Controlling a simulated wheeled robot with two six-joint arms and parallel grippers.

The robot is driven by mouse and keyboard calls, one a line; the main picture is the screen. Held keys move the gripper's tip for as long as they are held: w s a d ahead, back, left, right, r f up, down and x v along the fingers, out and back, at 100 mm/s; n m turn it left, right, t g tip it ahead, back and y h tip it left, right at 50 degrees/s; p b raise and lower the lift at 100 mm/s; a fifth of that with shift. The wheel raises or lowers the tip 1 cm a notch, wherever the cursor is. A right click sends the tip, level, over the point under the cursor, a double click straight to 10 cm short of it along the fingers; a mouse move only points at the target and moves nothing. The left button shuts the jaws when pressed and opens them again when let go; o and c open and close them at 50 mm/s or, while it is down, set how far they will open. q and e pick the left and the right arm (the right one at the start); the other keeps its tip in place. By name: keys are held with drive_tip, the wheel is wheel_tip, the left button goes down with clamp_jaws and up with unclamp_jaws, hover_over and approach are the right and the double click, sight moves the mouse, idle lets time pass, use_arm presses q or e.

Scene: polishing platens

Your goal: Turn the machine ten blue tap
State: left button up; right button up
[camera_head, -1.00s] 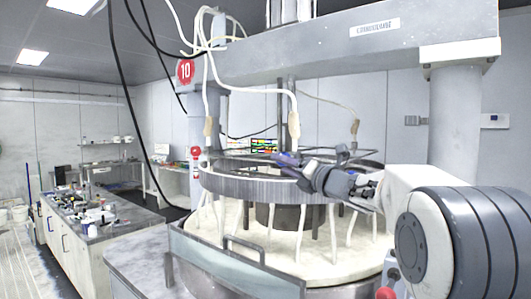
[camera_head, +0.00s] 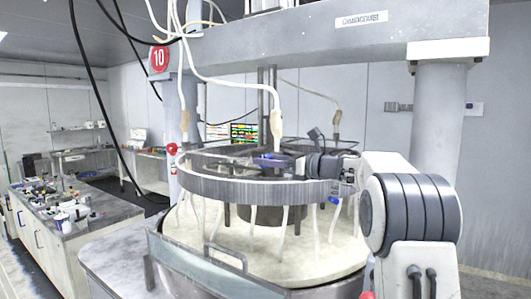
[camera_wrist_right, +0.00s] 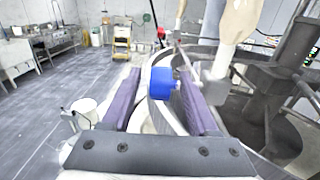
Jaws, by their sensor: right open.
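The blue tap (camera_wrist_right: 163,83) shows in the right wrist view on the machine's curved ring, in the space between my right fingers. My right gripper (camera_wrist_right: 159,76) is open, with one purple finger on each side of the tap. I cannot tell whether either finger touches it. In the head view my right gripper (camera_head: 262,161) reaches in from the right over the metal ring (camera_head: 235,190) of the machine marked with a red 10 sign (camera_head: 159,59). A small blue patch shows at its tips there, too small to identify surely. My left gripper is out of view.
A thick column (camera_head: 440,130) stands at the right.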

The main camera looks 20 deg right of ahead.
drive_tip(key=shift+w+a, duration=0.35)
drive_tip(key=shift+w, duration=0.15)
clamp_jaws()
drive_tip(key=shift+f+b, duration=0.15)
drive_tip(key=shift+b, duration=0.2)
drive_tip(key=t+y+b, duration=0.1)
drive_tip(key=t+b, duration=0.1)
drive_tip(key=b, duration=0.5)
drive_tip(key=t+y+b, duration=0.2)
drive_tip(key=b, duration=0.6)
drive_tip(key=t+y+b, duration=0.1)
drive_tip(key=b, duration=0.6)
drive_tip(key=shift+s+f+t+y, duration=0.15)
drive_tip(key=shift+f+t+y, duration=0.15)
drive_tip(key=shift+t, duration=0.1)
drive_tip(key=shift+d+r+t+y+b, duration=0.15)
drive_tip(key=shift+t+y+b, duration=0.3)
drive_tip(key=shift+b, duration=0.6)
drive_tip(key=shift+r, duration=0.15)
